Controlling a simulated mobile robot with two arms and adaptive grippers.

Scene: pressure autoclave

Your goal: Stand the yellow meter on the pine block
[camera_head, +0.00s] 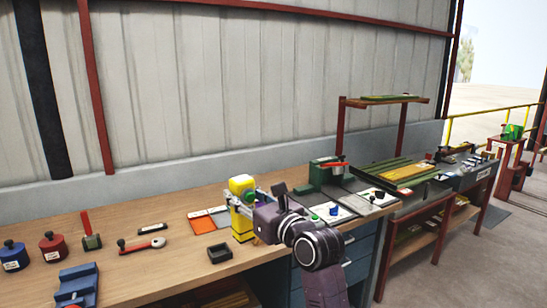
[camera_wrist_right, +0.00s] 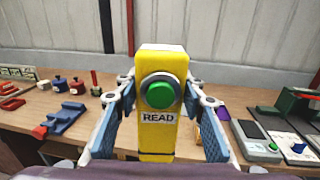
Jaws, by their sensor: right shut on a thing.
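The yellow meter (camera_head: 241,185) stands upright at the middle of the bench in the head view. In the right wrist view the meter (camera_wrist_right: 159,65) shows a round green button in a grey ring and a READ label. My right gripper (camera_head: 243,203) is shut on it, with one blue-padded finger on each side, as the wrist view shows (camera_wrist_right: 160,130). The meter's foot is partly hidden, and I cannot tell whether it touches anything. I cannot make out the pine block for certain in either view. My left gripper is not in view.
A red-handled tool (camera_head: 143,244), red and blue pots and a blue vise (camera_head: 77,286) stand farther left. Panels and a green device crowd the right.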

